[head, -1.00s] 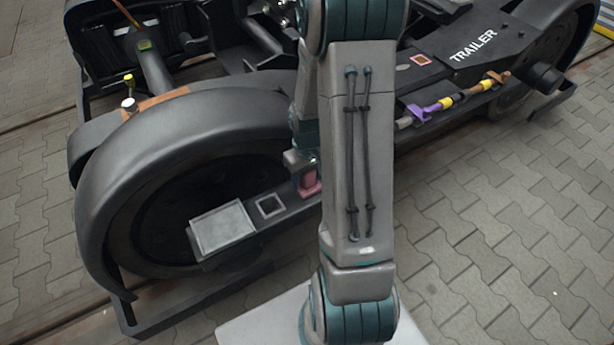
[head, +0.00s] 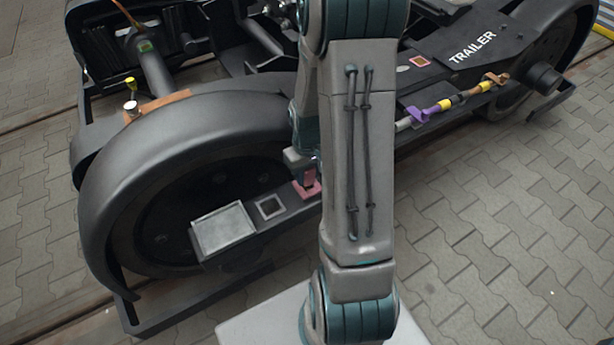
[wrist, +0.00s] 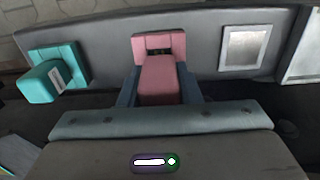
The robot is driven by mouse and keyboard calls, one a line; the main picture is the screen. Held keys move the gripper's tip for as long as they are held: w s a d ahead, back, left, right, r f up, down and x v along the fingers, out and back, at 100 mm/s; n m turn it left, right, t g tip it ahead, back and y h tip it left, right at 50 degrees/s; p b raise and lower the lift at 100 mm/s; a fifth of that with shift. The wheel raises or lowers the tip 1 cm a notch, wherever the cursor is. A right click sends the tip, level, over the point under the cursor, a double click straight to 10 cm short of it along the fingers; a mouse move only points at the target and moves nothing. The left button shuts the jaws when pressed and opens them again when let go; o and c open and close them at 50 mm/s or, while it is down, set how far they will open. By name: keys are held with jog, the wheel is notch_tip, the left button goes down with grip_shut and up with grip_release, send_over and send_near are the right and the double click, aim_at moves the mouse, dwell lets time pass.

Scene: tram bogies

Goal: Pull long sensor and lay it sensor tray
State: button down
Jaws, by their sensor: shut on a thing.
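A long pink sensor (wrist: 158,80) is between the two dark teal fingers of my gripper (wrist: 160,92), which is shut on it. Its far end is in front of the pink holder (wrist: 158,42), where a dark recess shows above it. I cannot tell whether its end is fully clear of the holder. In the head view my arm partly hides the sensor, and the pink holder (head: 308,190) shows beside the arm. The flat silver sensor tray (head: 222,229) lies to the left on the same dark beam; its edge shows at the right of the wrist view (wrist: 306,65).
A small square frame (head: 270,207) is between holder and tray; it also shows in the wrist view (wrist: 245,48). A teal block pair (wrist: 62,70) stands left of the pink holder. The large black wheel guard (head: 200,120) rises behind. A purple-ended rod (head: 425,114) lies right.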

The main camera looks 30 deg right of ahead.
jog(key=shift+r+p, duration=1.65)
jog(key=shift+r, duration=0.5)
jog(key=shift+a, duration=0.1)
